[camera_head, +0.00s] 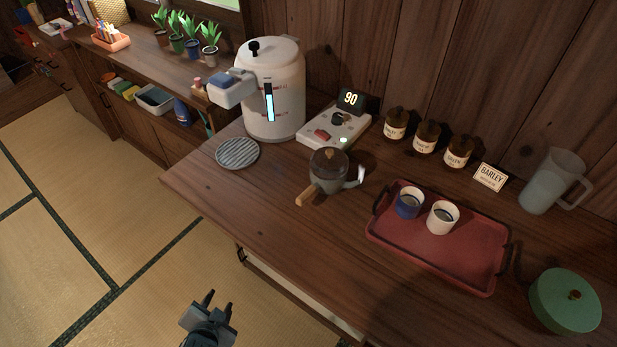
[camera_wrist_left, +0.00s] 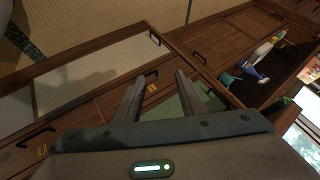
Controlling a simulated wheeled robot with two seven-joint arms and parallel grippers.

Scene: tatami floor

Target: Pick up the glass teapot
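The glass teapot (camera_head: 328,168) stands upright on the wooden counter in the head view. It has a dark lid with a knob, a wooden side handle (camera_head: 309,193) pointing to the lower left, and a spout to the right. My left gripper (camera_head: 220,298) is below and in front of the counter edge, well apart from the teapot. Its two fingers are spread with nothing between them. In the left wrist view the left gripper (camera_wrist_left: 158,92) faces the wooden cabinet fronts, and the teapot is not seen there. My right gripper is not in view.
A water boiler (camera_head: 274,95) and a control box (camera_head: 334,128) stand behind the teapot. A round grate (camera_head: 238,153) lies left of it. A red tray (camera_head: 440,250) with two cups (camera_head: 409,203) is to its right. Jars (camera_head: 426,137), a pitcher (camera_head: 551,182) and a green pot (camera_head: 565,300) stand farther right.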

